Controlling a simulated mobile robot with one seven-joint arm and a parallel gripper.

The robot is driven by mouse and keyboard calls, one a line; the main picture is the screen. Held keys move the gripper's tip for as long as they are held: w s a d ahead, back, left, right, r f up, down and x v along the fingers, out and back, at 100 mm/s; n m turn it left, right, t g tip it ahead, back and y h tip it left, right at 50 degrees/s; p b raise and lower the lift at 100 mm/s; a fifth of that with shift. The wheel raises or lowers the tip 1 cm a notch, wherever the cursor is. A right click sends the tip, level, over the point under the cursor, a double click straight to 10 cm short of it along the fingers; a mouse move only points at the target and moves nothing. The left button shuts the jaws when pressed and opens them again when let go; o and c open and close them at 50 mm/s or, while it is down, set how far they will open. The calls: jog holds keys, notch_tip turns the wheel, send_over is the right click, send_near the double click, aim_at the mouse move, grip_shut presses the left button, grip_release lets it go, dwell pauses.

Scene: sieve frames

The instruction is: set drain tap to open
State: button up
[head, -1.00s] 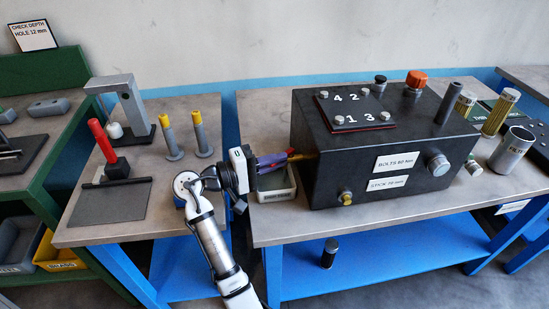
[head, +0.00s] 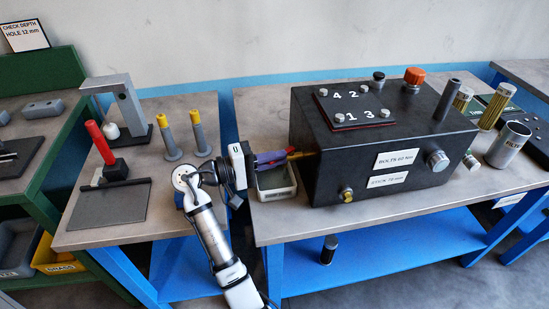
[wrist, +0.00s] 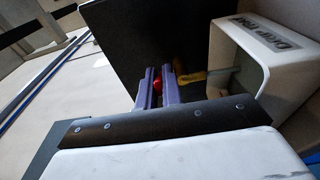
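The drain tap sits low on the left side of the black box (head: 340,150). Its yellow body (head: 301,154) also shows in the wrist view (wrist: 192,77). A red handle (wrist: 157,83) shows in the narrow gap between the two purple fingers of my gripper (head: 283,156). The fingers look closed on the handle, and they hide most of it. In the wrist view my gripper (wrist: 160,80) points at the dark box wall. The white drip tray (head: 275,193) is below the tap and shows close on the right in the wrist view (wrist: 225,75).
The box bears a numbered plate (head: 352,109), an orange cap (head: 414,77) and a brass fitting (head: 347,195) low in front. To the left, a bench holds two yellow-topped posts (head: 170,138) and a red-handled tool (head: 98,142). The bench front right of the tray is clear.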

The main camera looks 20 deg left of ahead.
jog(key=o, duration=0.5)
jog(key=shift+c, duration=0.2)
jog(key=b+v, duration=0.3)
jog(key=v, duration=1)
jog(key=shift+s+a, duration=0.2)
jog(key=shift+a, duration=0.15)
